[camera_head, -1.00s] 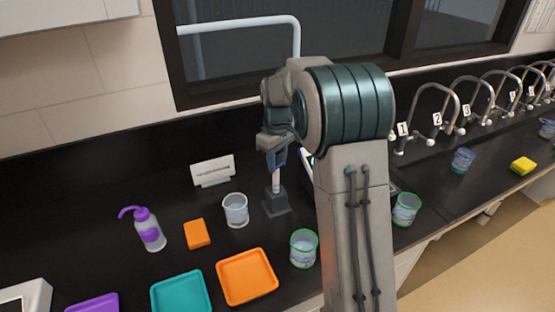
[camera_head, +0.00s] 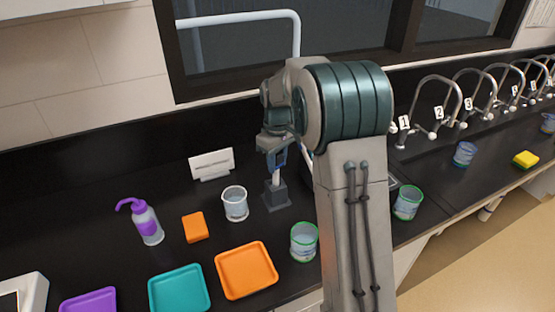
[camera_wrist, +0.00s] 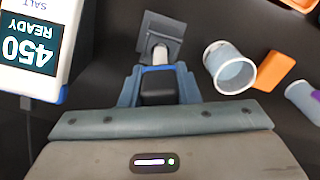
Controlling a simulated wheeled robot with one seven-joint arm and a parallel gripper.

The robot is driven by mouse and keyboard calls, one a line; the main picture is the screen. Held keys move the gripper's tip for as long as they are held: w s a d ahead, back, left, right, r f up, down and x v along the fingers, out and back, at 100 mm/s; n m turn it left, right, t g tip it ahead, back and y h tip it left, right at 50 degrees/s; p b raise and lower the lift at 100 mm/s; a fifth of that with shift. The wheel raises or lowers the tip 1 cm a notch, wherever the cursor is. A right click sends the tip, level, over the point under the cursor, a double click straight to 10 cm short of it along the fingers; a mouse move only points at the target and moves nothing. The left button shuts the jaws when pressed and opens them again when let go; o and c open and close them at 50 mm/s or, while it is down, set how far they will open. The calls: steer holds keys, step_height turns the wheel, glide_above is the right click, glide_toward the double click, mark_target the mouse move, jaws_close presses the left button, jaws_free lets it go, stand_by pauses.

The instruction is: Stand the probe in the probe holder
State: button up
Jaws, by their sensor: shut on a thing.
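My gripper (camera_head: 277,162) points down and is shut on the dark upper part of the probe (camera_wrist: 158,88). The probe's pale shaft (camera_head: 276,177) is upright and stands right over the probe holder. The holder (camera_head: 277,198) is a dark grey block on a square base, also seen in the wrist view (camera_wrist: 167,28). The lower end of the shaft meets the holder's top and its tip is hidden there. It looks to be in the opening, but how deep I cannot tell.
A clear beaker (camera_head: 235,204) stands just left of the holder, and a green-rimmed beaker (camera_head: 304,243) in front. A white meter reading 450 (camera_wrist: 38,45) is close by in the wrist view. An orange tray (camera_head: 246,270) lies near the front edge.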

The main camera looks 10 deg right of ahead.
mark_target(277, 169)
steer(key=shift+f+b, duration=0.9)
steer(key=shift+f, duration=0.7)
steer(key=o, duration=1.6)
steer(key=shift+r, duration=0.15)
steer(key=shift+r+p, duration=2.55)
steer(key=shift+r, duration=0.85)
